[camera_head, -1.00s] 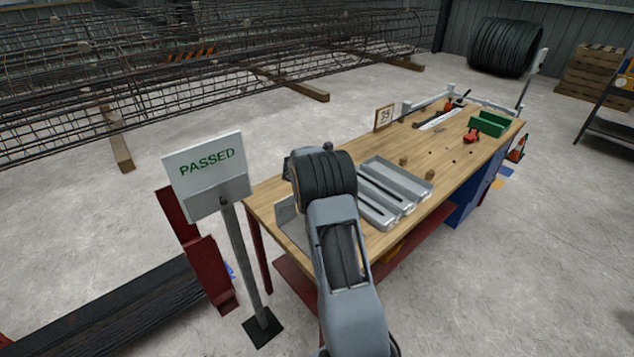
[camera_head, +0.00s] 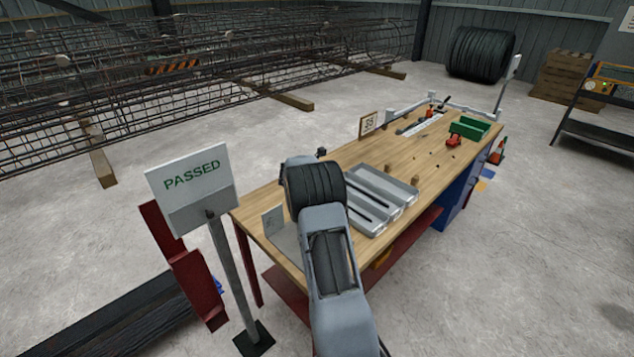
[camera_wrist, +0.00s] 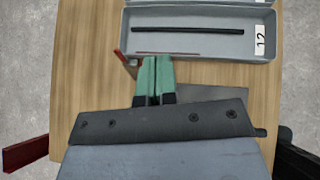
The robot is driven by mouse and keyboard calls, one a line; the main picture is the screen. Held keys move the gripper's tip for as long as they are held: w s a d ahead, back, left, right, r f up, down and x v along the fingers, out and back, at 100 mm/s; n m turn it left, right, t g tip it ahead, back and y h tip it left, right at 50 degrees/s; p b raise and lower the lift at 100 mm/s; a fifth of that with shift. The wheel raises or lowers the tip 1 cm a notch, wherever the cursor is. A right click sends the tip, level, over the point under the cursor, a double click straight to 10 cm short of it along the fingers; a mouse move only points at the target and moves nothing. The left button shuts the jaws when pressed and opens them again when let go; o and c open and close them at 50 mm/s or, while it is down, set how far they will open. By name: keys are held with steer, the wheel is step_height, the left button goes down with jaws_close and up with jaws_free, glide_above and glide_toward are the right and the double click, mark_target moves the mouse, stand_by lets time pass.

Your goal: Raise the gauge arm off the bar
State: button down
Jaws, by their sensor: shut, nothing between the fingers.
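My gripper (camera_wrist: 153,78) shows in the wrist view as two green fingertips pressed together, with nothing between them. It is over the wooden bench top, just short of the grey tray. A small red pointed piece (camera_wrist: 122,58) shows just left of the fingertips; it may be part of the gauge arm, but I cannot tell. A grey plate (camera_wrist: 225,91) lies partly hidden behind the gripper, to the right. In the head view my arm hides the gripper; an upright grey plate (camera_head: 273,220) stands left of it. No bar under a gauge arm shows clearly.
The wooden bench (camera_head: 345,158) carries a grey tray (camera_head: 405,184) with several channels and dark bars. The tray's label reads 12 in the wrist view (camera_wrist: 260,38). A PASSED sign (camera_head: 192,176) stands left of the bench.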

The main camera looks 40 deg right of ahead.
steer(key=shift+s+d+r, duration=0.1)
steer(key=shift+d+r, duration=0.15)
step_height(320, 180, up, 10)
steer(key=s+p, duration=0.1)
steer(key=p, duration=0.6)
steer(key=shift+a+f, duration=0.25)
steer(key=shift+a, duration=0.1)
